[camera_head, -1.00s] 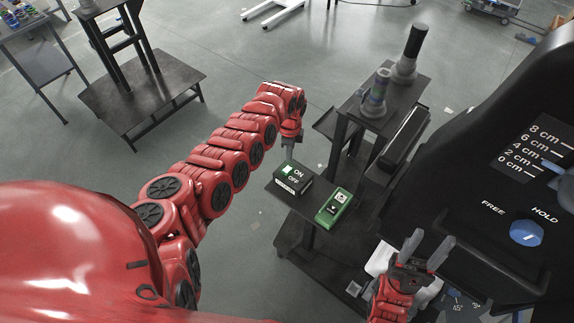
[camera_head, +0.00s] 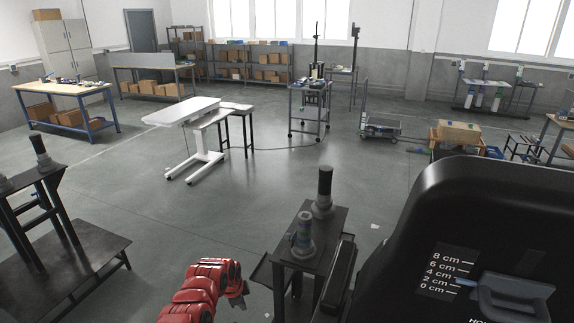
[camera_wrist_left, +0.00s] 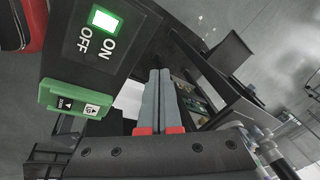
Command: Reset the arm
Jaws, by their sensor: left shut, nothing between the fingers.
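A black switch box (camera_wrist_left: 68,47) marked ON and OFF, with a lit rocker at ON, lies to the left of the fingers. A green control box (camera_wrist_left: 78,98) with arrow buttons is below it. The fingers look apart from both boxes. My right gripper is out of view.
A dark stand (camera_head: 322,225) with two grey cylinders is right of my left arm. A large black panel (camera_head: 480,220) with a centimetre scale fills the lower right. A dark low table (camera_head: 75,262) stands at left. Open floor (camera_head: 200,220) and a white table (camera_head: 180,111) lie ahead.

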